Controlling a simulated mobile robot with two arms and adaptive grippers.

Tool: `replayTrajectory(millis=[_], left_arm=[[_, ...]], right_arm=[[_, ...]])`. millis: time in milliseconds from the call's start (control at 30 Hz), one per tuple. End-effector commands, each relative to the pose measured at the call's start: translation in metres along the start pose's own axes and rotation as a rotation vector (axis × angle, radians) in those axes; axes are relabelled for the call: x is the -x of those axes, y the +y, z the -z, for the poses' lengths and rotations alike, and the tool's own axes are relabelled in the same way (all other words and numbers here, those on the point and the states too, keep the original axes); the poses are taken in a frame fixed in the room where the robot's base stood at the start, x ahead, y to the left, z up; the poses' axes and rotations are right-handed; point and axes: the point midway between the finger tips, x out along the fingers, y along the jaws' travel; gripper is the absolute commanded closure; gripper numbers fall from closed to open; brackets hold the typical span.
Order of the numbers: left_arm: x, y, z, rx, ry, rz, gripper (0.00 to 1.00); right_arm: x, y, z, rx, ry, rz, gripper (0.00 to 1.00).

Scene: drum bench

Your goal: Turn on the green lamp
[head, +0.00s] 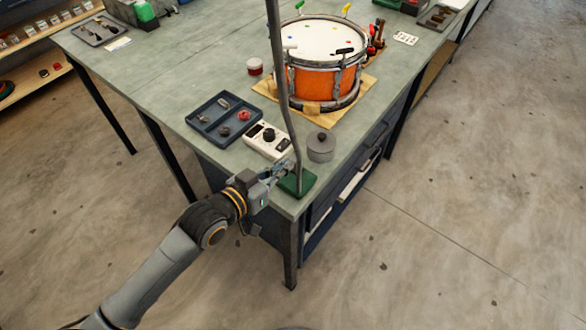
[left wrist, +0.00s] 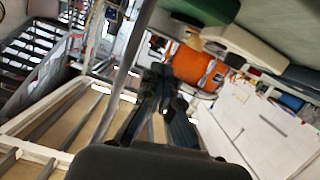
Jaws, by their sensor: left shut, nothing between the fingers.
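The green lamp shows as a green base (head: 297,184) at the near corner of the bench, with a grey pole rising from it and leaving the top of the head view. Its lamp head is out of the head view, so I cannot tell whether it is lit. My left gripper (head: 286,169) is shut and empty, close beside the base and the foot of the pole; I cannot tell whether it touches. In the left wrist view the shut fingers (left wrist: 166,92) point toward the bench, with the pole (left wrist: 128,62) to their left. My right gripper is not in view.
A white meter (head: 267,141), a grey lidded pot (head: 321,147) and a dark blue parts tray (head: 224,119) stand close behind the lamp base. An orange drum (head: 313,83) sits on a wooden board (head: 266,90). The bench's left side is mostly clear.

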Motion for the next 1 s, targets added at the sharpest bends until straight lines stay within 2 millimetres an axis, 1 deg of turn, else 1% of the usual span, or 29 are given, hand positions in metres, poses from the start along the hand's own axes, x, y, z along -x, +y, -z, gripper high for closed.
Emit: replayTrajectory(millis=[33, 167, 200, 233, 400, 567, 833, 933, 1000], left_arm=[[-0.012, 0.001, 0.003, 0.001, 0.002, 0.000, 1.00], [-0.036, 0.001, 0.001, 0.000, -0.001, 0.000, 1.00], [-0.035, 0.000, -0.011, 0.001, -0.006, 0.000, 1.00], [-0.036, 0.000, -0.016, 0.001, -0.006, 0.001, 1.00], [-0.040, 0.000, -0.033, -0.001, -0.002, 0.000, 1.00], [-0.041, 0.000, -0.039, -0.001, -0.001, 0.001, 1.00], [-0.041, 0.000, -0.040, -0.001, -0.001, 0.000, 1.00], [-0.043, 0.002, -0.048, -0.003, -0.003, 0.001, 1.00], [-0.043, 0.001, -0.047, -0.007, -0.001, 0.002, 1.00]], right_arm=[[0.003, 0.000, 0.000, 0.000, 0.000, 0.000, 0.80], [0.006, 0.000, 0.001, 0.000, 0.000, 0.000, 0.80], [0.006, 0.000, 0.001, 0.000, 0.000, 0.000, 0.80], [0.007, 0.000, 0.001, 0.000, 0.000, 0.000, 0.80], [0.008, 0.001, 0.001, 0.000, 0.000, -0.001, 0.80], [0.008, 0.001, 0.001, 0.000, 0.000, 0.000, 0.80], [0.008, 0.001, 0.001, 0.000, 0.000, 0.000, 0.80], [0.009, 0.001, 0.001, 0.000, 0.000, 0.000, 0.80], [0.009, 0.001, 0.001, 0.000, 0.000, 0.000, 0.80]])
